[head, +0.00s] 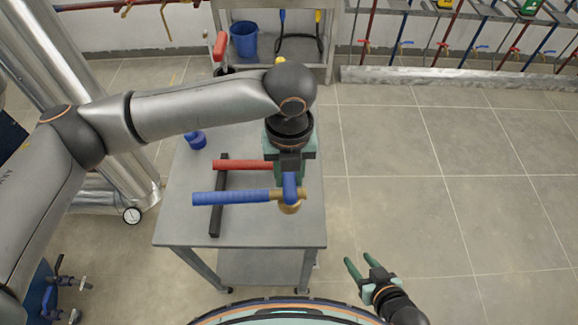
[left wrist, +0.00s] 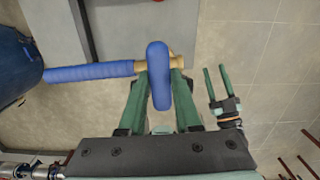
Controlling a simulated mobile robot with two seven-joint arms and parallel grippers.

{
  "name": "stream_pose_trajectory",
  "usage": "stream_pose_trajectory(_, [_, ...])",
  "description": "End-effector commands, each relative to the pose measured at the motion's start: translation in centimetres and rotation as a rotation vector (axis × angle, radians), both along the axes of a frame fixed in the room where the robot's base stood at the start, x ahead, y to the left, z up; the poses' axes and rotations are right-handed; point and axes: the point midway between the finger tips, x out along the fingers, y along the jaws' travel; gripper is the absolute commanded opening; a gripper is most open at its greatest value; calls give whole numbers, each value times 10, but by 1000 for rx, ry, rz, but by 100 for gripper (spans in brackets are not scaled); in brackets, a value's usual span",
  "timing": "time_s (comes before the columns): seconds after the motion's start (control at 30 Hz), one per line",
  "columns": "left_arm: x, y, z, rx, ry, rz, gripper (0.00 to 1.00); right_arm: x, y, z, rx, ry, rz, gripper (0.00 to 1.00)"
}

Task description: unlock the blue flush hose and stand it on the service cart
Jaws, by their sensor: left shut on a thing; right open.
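The blue flush hose (head: 232,197) is held level over the grey service cart (head: 270,228), its blue length pointing left and its brass end (head: 290,207) to the right. It also shows in the left wrist view (left wrist: 92,72). My left gripper (head: 290,180) is shut on the hose at its blue lever-like part (left wrist: 158,78), which stands between the fingers. I cannot tell whether the hose touches the black bar on the cart beneath it. My right gripper (head: 361,262) is open and empty, right of the cart's front corner.
A red hose (head: 243,165) lies across the black bar (head: 218,222) on the cart. A small blue part (head: 196,140) stands at the cart's back left. A shelf with a blue bucket (head: 244,40) is behind. Floor to the right is clear.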

Motion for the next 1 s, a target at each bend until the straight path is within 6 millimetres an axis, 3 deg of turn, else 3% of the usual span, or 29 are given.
stream_pose_trajectory(0.53, [0,0,-57,0,-2,1,0,0,0,-63,0,1,0,50])
stream_pose_trajectory(1.0, [0,1,-62,0,-2,1,0,1,0,-70,0,-2,1,50])
